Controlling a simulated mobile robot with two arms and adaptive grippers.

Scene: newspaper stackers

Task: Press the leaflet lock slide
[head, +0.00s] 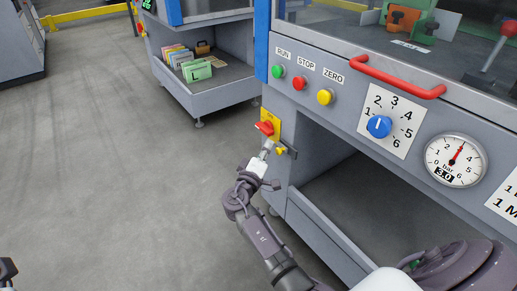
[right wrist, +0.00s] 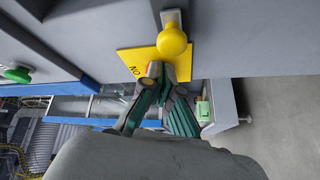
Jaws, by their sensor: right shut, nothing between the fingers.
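A yellow ball knob on a short metal slide (head: 281,151) sits low on the front corner of the near machine. It shows large in the right wrist view (right wrist: 172,42). No label names it as the leaflet lock slide. Above it in the head view is a yellow plate (head: 274,118) with a red switch handle (head: 264,128); the wrist view shows "ON" on this plate (right wrist: 138,64). My right gripper (head: 267,148) is shut and empty, its tips at the plate beside the knob. Contact cannot be told. A dark piece at the lower left, perhaps my left gripper (head: 7,270), is mostly cut off.
The near panel has RUN, STOP and ZERO buttons (head: 298,83), a red handle bar (head: 396,78), a blue dial (head: 379,126) and a gauge (head: 456,159). Another machine's tray (head: 215,94) holds several coloured leaflets. The grey floor (head: 110,170) at left is clear.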

